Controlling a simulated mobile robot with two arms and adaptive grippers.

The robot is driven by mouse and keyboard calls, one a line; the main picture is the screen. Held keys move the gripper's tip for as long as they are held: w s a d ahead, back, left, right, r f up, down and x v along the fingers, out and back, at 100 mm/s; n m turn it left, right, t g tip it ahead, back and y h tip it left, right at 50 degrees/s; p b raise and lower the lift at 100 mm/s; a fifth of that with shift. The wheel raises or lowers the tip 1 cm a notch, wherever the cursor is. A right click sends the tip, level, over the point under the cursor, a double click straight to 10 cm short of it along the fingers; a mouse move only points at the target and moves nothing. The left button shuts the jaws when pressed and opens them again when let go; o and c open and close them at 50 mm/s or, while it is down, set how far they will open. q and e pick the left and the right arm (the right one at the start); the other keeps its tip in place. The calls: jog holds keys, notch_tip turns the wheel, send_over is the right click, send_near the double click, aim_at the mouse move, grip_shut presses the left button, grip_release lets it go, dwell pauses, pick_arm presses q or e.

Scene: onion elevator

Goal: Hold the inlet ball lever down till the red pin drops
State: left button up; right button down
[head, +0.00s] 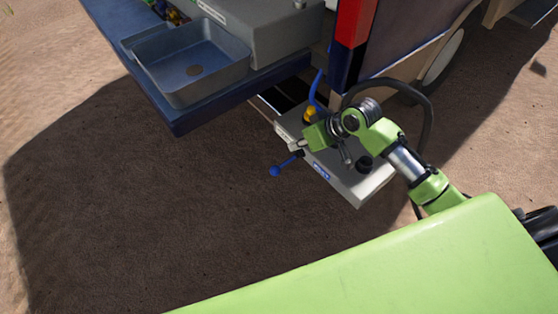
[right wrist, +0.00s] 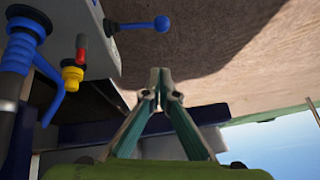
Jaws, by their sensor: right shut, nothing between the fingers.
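The inlet ball lever, a blue ball on a thin blue rod, sticks out from the front of a grey box (head: 362,188); its ball (head: 275,171) hangs over bare ground. In the right wrist view the ball (right wrist: 161,23) is at the top, beyond my fingertips and apart from them. The red pin (right wrist: 81,42) stands out of a yellow fitting (right wrist: 72,74) there. In the head view the yellow fitting (head: 310,113) shows, but I cannot make out the pin. My right gripper (head: 297,146), also in its wrist view (right wrist: 160,76), is shut and empty over the box's left end.
A blue-grey sink (head: 190,68) on a dark blue shelf stands at upper left. A blue hose (head: 317,90) rises behind the box, with a black hose arching near my arm. A black knob (head: 365,163) sits on the box. The ground at left is clear.

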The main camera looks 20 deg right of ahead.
jog(key=shift+f, duration=0.1)
send_over(279, 168)
jog(key=w, duration=0.1)
notch_tip(279, 168, down, 8)
jog(key=shift+d+f, duration=0.1)
jog(key=shift+d, duration=0.05)
jog(key=shift+s+f, duration=0.2)
jog(key=shift+f, duration=0.45)
jog(key=shift+s+f, duration=0.2)
jog(key=shift+f, duration=0.4)
jog(key=shift+s+f, duration=0.15)
jog(key=shift+f, duration=0.5)
jog(key=shift+a, duration=0.2)
